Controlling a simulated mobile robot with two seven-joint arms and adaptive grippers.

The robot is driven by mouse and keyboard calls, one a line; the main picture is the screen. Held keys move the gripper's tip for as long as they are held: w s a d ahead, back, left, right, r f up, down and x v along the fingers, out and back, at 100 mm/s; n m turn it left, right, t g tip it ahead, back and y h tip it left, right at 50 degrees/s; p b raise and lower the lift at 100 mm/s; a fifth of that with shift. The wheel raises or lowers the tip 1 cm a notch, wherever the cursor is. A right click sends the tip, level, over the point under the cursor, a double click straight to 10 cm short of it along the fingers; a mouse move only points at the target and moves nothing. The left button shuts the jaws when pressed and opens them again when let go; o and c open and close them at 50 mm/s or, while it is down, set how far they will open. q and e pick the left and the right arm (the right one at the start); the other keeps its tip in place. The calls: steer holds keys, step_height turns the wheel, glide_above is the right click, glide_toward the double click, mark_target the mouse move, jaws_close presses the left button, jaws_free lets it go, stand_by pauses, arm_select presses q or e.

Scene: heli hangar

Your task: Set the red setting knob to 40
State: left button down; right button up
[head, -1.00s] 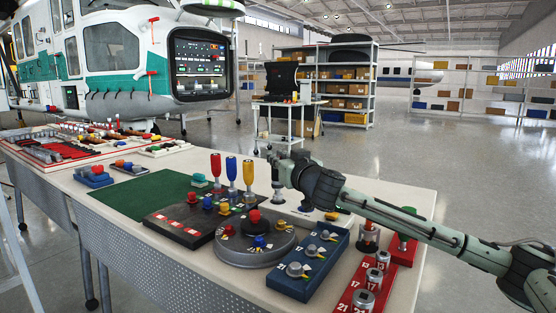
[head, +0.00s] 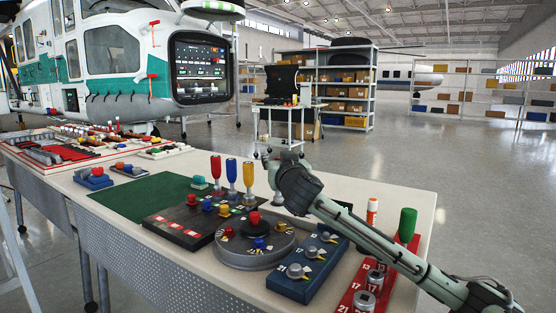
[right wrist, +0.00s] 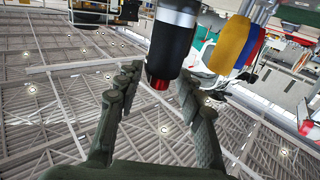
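A red knob (head: 254,218) stands on a dark raised centre on a round grey base (head: 237,260) in the middle of the bench; I cannot make out its setting or a 40. My right gripper (head: 268,162) is above the bench, beyond and to the right of that base, apart from the knob. In the right wrist view its fingers (right wrist: 155,82) are spread apart and hold nothing. A black cylinder with a red tip (right wrist: 158,82) shows beyond the fingertips there; I cannot tell which object it is. My left gripper is not in view.
Red, blue and yellow handled tools (head: 232,172) stand upright near the gripper. A blue block (head: 305,270) with grey knobs and a red block (head: 352,299) with numbered posts lie to the right. A green mat (head: 135,202) is at the left.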

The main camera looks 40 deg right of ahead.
steer(key=v, duration=1.2)
steer(key=shift+s, duration=0.1)
stand_by(0.4)
